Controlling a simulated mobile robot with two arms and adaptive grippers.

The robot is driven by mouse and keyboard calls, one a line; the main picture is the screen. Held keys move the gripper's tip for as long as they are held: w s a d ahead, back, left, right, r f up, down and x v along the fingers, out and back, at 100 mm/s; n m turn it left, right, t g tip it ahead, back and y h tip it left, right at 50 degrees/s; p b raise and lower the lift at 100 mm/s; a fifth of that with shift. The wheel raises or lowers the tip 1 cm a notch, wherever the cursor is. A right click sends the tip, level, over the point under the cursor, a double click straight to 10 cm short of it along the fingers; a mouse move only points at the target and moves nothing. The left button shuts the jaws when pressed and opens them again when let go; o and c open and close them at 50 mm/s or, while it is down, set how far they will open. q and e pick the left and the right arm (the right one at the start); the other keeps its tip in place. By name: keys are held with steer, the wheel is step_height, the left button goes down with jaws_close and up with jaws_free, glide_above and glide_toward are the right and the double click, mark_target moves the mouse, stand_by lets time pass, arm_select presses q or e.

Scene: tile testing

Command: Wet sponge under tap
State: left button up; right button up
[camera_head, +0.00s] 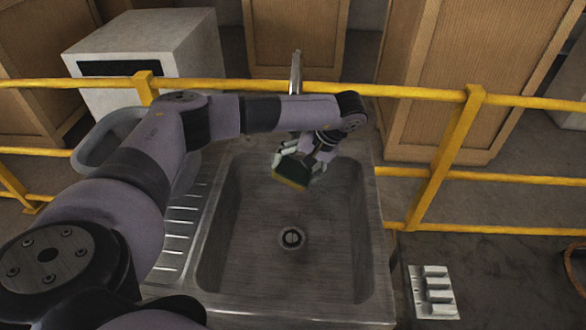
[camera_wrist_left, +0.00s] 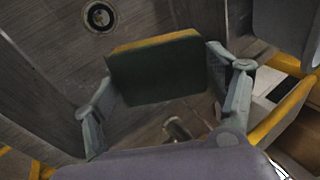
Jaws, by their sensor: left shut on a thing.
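The sponge (camera_head: 292,171), dark green with a yellow layer, is held over the far part of the metal sink (camera_head: 215,262). My left gripper (camera_head: 298,165) is shut on it. In the left wrist view the sponge (camera_wrist_left: 160,70) sits between the two fingers of my left gripper (camera_wrist_left: 162,82), its green face toward the camera. The tap (camera_head: 296,72) rises behind the sink, partly hidden by my left arm. A metal spout-like end shows below the sponge in the wrist view (camera_wrist_left: 177,129). I cannot tell whether water runs. My right gripper is not in view.
The drain (camera_head: 291,237) is in the clear sink floor. A ribbed drainboard (camera_head: 178,236) and grey tub (camera_head: 95,150) lie left. Yellow railing (camera_head: 420,92) crosses behind the sink. A switch panel (camera_head: 433,291) is at right.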

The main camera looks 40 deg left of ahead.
arm_select(q)
steer(key=s+d+p, duration=0.2)
steer(key=s+d, duration=0.2)
steer(key=d, duration=0.2)
steer(key=shift+s, duration=0.35)
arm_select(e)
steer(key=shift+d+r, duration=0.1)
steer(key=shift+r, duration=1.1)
arm_select(q)
steer(key=s+d+r+p, duration=0.3)
steer(key=d+r, duration=0.1)
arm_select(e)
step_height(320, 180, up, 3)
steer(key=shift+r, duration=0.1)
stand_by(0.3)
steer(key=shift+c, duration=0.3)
